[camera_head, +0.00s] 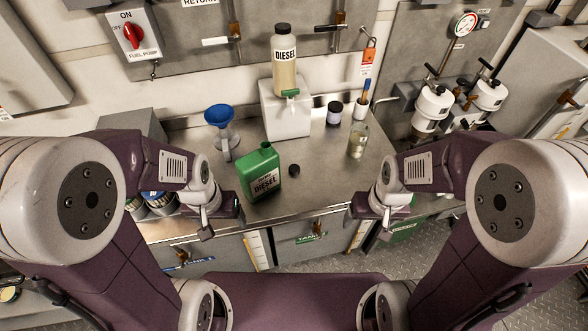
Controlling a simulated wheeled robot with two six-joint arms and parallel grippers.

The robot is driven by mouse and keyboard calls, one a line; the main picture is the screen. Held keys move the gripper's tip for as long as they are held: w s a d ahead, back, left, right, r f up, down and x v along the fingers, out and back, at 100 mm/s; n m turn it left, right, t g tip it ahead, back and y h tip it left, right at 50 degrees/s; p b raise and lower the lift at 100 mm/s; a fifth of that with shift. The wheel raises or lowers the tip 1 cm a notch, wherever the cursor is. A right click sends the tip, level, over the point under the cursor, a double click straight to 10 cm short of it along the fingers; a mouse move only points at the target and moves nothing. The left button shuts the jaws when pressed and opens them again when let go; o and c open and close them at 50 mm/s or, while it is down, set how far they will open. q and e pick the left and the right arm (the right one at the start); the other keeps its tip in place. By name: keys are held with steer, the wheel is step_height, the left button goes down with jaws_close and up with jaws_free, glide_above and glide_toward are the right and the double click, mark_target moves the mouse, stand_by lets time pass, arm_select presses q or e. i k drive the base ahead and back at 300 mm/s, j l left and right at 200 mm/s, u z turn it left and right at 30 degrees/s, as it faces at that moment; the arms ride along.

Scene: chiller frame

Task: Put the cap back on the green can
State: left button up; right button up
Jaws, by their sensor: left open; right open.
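The green can (259,174) stands upright on the steel counter and carries a diesel label. My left gripper (207,232) is open and empty, left of the can near the counter's front edge. My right gripper (388,221) is open and empty, right of the can and cap, near the front edge. Neither gripper touches the can or the cap.
A blue funnel (219,116) stands behind the can. A white block (287,112) holds a diesel bottle (284,65). A dark jar (334,113), a brush cup (361,108) and a glass jar (358,142) stand at right. The counter (325,175) is clear right of the cap.

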mark_target(258, 170)
steer(key=i+l, duration=0.15)
steer(key=l, duration=0.25)
steer(key=i+l, duration=0.1)
steer(key=l, duration=0.35)
steer(key=i+l, duration=0.15)
steer(key=l, duration=0.25)
